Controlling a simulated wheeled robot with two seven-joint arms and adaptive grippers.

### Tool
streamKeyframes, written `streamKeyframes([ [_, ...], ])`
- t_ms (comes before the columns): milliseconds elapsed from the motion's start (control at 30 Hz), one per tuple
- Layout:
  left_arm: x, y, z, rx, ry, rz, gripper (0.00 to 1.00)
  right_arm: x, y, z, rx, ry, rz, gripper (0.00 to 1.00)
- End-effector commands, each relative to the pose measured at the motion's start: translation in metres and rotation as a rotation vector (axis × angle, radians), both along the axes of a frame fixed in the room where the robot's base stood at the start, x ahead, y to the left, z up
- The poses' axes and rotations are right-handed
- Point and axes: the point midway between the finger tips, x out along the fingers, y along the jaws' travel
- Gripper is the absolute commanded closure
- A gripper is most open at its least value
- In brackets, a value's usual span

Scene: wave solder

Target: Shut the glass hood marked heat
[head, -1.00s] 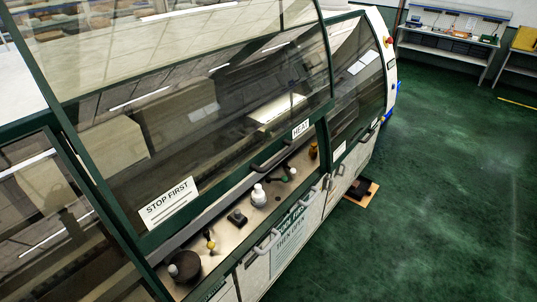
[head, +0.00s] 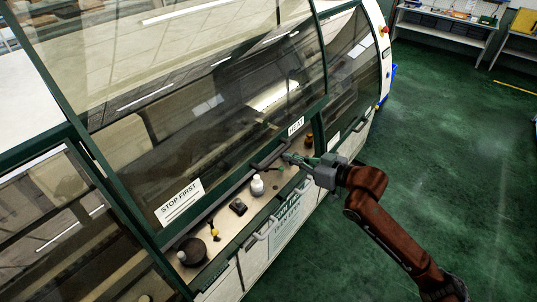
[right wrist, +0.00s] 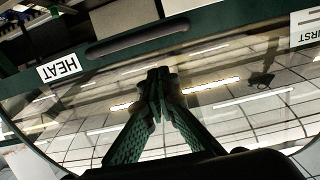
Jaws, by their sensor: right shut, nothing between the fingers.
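The glass hood (head: 215,120) is a large tinted pane in a dark green frame, with a HEAT label (head: 296,126) at the right of its lower bar. A dark bar handle (head: 267,153) sits on that lower bar; it also shows in the right wrist view (right wrist: 138,42). The lower bar lies close above the grey sill; I cannot tell how wide any gap is. My right gripper (head: 287,157) is shut and empty, its tips close to the handle's right end. In the right wrist view its fingertips (right wrist: 160,74) point toward the handle. My left gripper is out of view.
On the ledge before the hood stand a white bottle (head: 257,185), a black block (head: 238,206), a yellow-tipped tool (head: 215,230) and a dark round reel (head: 192,250). A STOP FIRST label (head: 179,202) is at the hood's lower left. Green floor (head: 450,150) at right is open.

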Motion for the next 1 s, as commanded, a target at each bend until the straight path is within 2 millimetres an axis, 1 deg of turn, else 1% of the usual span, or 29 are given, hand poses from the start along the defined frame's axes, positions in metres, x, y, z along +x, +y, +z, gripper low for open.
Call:
streamKeyframes([
  [33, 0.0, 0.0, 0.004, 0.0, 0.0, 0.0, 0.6, -0.009, 0.007, 0.012, -0.009, -0.011, 0.022, 1.0],
  [67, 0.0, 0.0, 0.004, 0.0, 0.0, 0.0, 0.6, -0.013, 0.01, 0.016, -0.011, -0.013, 0.032, 1.0],
  [133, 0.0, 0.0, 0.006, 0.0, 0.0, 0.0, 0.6, -0.017, 0.016, 0.019, -0.014, -0.016, 0.046, 1.0],
  [200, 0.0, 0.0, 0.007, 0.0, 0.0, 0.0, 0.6, -0.015, 0.021, 0.02, -0.014, -0.016, 0.049, 1.0],
  [367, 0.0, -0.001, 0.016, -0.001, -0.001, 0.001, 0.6, 0.0, 0.042, 0.014, -0.012, -0.016, 0.047, 1.0],
  [700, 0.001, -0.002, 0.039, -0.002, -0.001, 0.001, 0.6, 0.039, 0.095, -0.003, -0.013, -0.016, 0.046, 1.0],
  [733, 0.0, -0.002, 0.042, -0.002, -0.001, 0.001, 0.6, 0.037, 0.089, -0.01, -0.016, -0.013, 0.042, 1.0],
  [800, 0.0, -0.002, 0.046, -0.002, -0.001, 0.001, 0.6, 0.032, 0.083, -0.019, -0.015, -0.015, 0.043, 1.0],
  [1000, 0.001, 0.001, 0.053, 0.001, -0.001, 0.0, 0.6, 0.026, 0.075, -0.034, -0.014, -0.018, 0.044, 1.0],
])
